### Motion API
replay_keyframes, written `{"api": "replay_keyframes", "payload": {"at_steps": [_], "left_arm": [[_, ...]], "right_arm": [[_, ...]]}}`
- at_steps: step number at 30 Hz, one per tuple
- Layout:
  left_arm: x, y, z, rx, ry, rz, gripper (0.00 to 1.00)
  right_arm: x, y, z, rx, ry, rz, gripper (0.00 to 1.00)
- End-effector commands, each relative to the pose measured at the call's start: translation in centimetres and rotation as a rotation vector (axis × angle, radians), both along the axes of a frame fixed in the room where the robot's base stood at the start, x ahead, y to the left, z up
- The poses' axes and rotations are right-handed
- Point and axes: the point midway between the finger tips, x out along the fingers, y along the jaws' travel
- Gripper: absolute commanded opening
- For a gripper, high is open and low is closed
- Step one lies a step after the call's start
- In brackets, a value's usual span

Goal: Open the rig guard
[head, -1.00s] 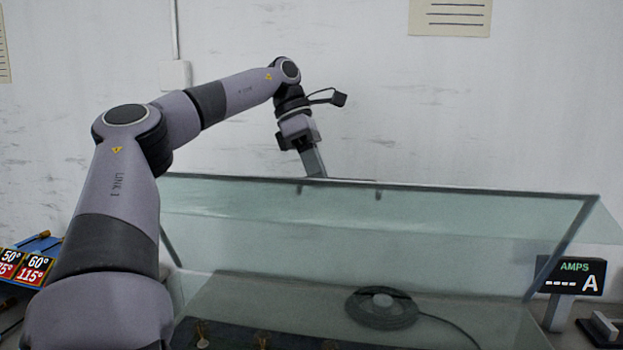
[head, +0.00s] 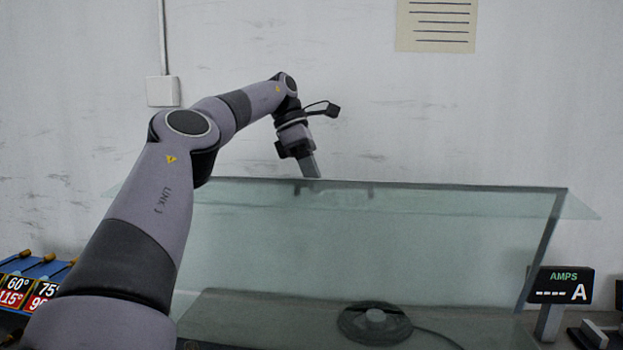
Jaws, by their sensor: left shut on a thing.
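The rig guard (head: 360,235) is a clear greenish panel with a dark top edge and a dark side strut at right. It stands raised and tilted over the bench. My left gripper (head: 312,173) reaches over from the left and is shut at the guard's top edge. The fingertips meet the edge left of the panel's middle; what exactly they grip there is too small to tell. My left arm covers the guard's left end. My right gripper is out of view.
Behind the glass lies a dark round coil (head: 375,322) with a cable. An AMPS display (head: 560,285) stands at right. Angle-marked bins (head: 30,290) stand at far left. The wall behind carries a paper sheet (head: 437,25) and a white box (head: 163,91).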

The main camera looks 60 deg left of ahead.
Motion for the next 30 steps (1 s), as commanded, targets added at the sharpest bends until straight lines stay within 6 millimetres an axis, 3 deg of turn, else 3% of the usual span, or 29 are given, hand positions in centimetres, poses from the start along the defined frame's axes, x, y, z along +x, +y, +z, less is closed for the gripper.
{"api": "replay_keyframes", "payload": {"at_steps": [1,11,12,14,15,30], "left_arm": [[-0.21,0.53,-1.42,0.008,0.031,0.012,0.00],[-0.18,0.48,-1.46,0.008,0.032,0.010,0.00],[-0.18,0.47,-1.47,0.008,0.032,0.010,0.16],[-0.18,0.46,-1.44,0.006,0.032,0.010,0.35],[-0.18,0.44,-1.38,0.006,0.030,0.010,0.38],[-0.20,0.20,-0.75,0.004,0.019,0.005,0.38]], "right_arm": [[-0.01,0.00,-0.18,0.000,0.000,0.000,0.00],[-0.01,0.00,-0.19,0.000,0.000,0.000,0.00],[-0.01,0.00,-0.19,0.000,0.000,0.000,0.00],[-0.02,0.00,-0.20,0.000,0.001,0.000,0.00],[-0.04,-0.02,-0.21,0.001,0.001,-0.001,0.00],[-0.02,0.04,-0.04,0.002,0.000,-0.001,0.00]]}}
